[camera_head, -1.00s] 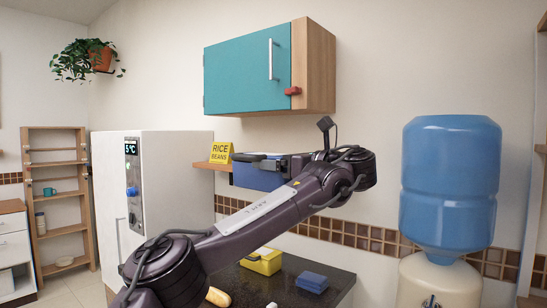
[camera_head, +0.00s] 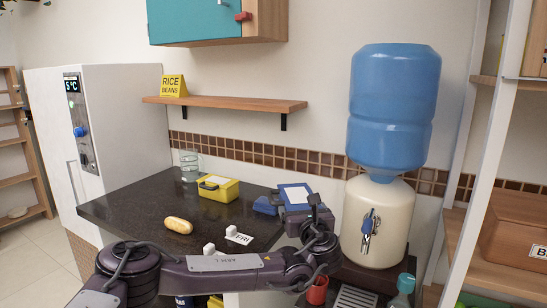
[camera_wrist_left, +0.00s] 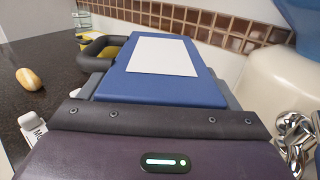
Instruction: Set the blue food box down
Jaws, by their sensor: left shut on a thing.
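The blue food box (camera_head: 294,193), with a white label on its top, is held in my left gripper (camera_head: 302,212) near the right end of the dark countertop (camera_head: 140,210). In the left wrist view the blue food box (camera_wrist_left: 165,75) fills the middle, its top facing up and a dark finger at its left side. I cannot tell whether its underside touches the counter; the gripper hides it. My right gripper is not in view.
The water dispenser (camera_head: 378,225) stands close on the right. The wooden shelf (camera_head: 230,103) above is clear except for the rice-beans sign (camera_head: 173,86).

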